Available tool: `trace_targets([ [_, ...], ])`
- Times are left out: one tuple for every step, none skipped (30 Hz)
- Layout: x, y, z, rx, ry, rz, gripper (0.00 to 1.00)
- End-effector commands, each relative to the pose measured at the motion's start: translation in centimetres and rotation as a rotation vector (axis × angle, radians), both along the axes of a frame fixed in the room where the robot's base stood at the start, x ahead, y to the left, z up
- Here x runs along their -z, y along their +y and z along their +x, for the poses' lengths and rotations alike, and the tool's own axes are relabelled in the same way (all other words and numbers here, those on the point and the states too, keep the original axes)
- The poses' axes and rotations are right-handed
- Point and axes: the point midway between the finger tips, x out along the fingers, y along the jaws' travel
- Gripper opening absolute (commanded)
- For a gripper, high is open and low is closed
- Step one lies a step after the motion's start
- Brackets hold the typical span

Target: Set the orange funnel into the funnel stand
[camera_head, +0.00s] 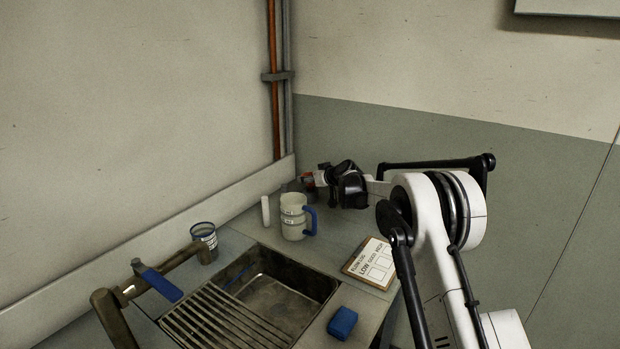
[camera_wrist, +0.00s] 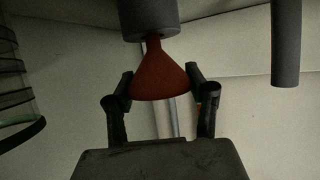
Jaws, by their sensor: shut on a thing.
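The orange funnel (camera_wrist: 160,75) is between the two fingers of my gripper (camera_wrist: 160,92) in the wrist view, which shut on its wide part. Its narrow spout points to the top of that picture, toward a grey cylinder (camera_wrist: 148,18), likely the funnel stand. The spout's tip meets or passes behind the cylinder's edge; I cannot tell whether it is inside. In the head view the funnel (camera_head: 307,179) is a small orange patch at my gripper (camera_head: 314,179), above a dark grey object (camera_head: 291,187) behind the jug, which partly hides it.
A pale jug with blue handle (camera_head: 294,222) stands close in front, with a white cylinder (camera_head: 265,211) to its left. The sink (camera_head: 325,283), clipboard (camera_head: 371,264), blue block (camera_head: 342,323) and can (camera_head: 204,240) are nearer. The wall and pipes (camera_head: 280,110) rise close behind.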

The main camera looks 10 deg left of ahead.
Motion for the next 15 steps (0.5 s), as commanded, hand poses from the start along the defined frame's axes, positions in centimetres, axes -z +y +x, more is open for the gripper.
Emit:
trace_targets([
  [0.17,0.0,0.0,0.0,0.0,0.0,0.21],
  [0.24,0.0,0.0,0.0,0.0,0.0,0.21],
  [0.33,0.0,0.0,0.0,0.0,0.0,0.21],
  [0.39,0.0,0.0,0.0,0.0,0.0,0.21],
  [0.46,0.0,0.0,0.0,0.0,0.0,0.21],
  [0.54,0.0,0.0,0.0,0.0,0.0,0.21],
  [0.6,0.01,-0.01,0.0,0.0,0.0,0.21],
  [0.67,0.0,0.0,0.0,0.0,0.0,0.21],
  [0.75,0.0,0.0,0.0,0.0,0.0,0.21],
  [0.82,0.0,0.0,0.0,0.0,0.0,0.21],
  [0.88,0.0,0.0,0.0,0.0,0.0,0.21],
  [0.97,0.0,0.0,0.0,0.0,0.0,0.21],
  [1.03,0.0,0.0,0.0,0.0,0.0,0.21],
  [1.03,0.0,0.0,0.0,0.0,0.0,0.52],
  [0.98,0.0,-0.01,0.0,0.0,0.0,0.57],
])
